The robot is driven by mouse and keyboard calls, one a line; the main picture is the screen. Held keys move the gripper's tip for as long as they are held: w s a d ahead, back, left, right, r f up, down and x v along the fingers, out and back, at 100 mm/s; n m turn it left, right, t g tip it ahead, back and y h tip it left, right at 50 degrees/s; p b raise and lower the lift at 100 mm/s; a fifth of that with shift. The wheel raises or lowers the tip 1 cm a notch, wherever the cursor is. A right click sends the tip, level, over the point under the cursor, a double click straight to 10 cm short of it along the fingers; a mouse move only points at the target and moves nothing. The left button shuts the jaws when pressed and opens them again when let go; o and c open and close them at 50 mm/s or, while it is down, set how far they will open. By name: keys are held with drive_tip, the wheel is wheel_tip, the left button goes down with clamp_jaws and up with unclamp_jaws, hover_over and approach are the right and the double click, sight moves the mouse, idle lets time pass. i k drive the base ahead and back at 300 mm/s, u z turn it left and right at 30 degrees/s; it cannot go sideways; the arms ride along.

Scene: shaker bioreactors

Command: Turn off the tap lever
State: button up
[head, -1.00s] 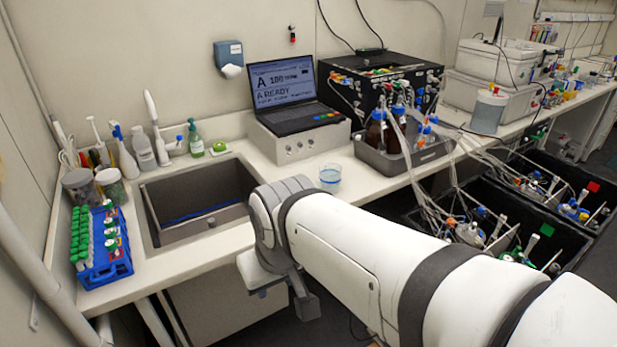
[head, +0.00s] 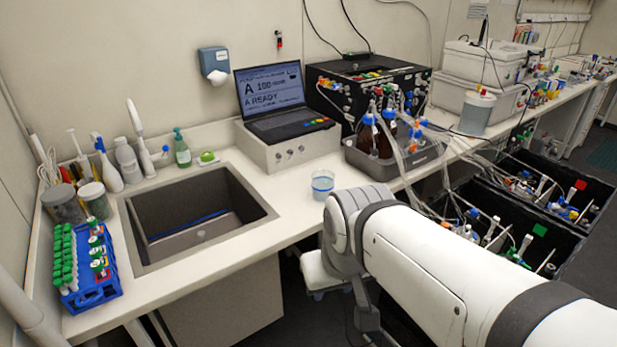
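The white tap (head: 138,122) stands upright at the back edge of the sink (head: 262,208), with its tall spout leaning slightly left. A short side piece with a blue tip (head: 165,150), perhaps the lever, is at the tap's right, small in the picture. Its exact setting is too small to tell, and I see no clear water stream. My white arm crosses the lower right of the head view, and its bent joint is in front of the bench, well apart from the tap. My gripper is not in view; the arm's far part is hidden behind the bent joint.
A green soap bottle (head: 182,150) stands right of the tap; white bottles crowd its left. A blue tube rack (head: 97,290) sits left of the sink. A beaker (head: 322,183) is on the bench near my arm. A laptop (head: 272,100) stands behind. The space above the sink is clear.

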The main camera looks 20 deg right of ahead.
sight(165, 148)
drive_tip(key=i, duration=1)
drive_tip(key=z, duration=0.05)
